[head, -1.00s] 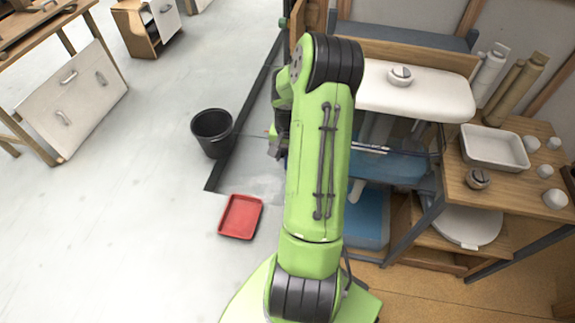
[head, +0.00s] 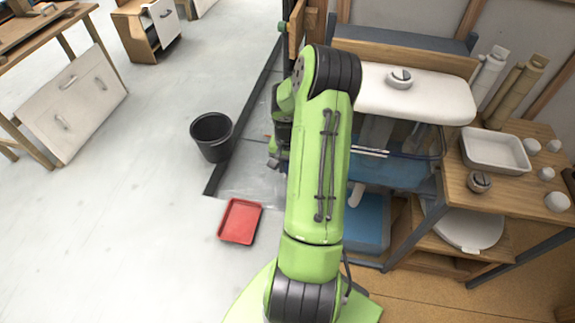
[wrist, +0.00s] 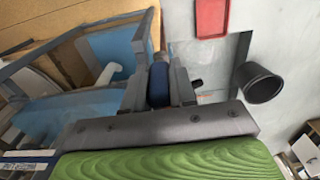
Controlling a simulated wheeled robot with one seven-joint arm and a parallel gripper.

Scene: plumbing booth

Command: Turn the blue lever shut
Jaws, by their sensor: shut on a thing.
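In the wrist view, a dark blue rounded piece, which looks like the blue lever (wrist: 158,84), sits between the two fingers of my gripper (wrist: 158,92). The fingers are shut on it, one on each side. Its far end and what it is mounted on are largely hidden by the fingers. In the head view my green arm covers the lever and the fingertips. Only a dark part of my wrist shows left of the arm.
A white pipe (wrist: 108,76) and blue panels lie left of my gripper in the wrist view. A black bucket (head: 212,136) and red tray (head: 240,220) stand on the floor. A white basin top (head: 425,97) and a wooden shelf with a white tray (head: 495,152) are right of my arm.

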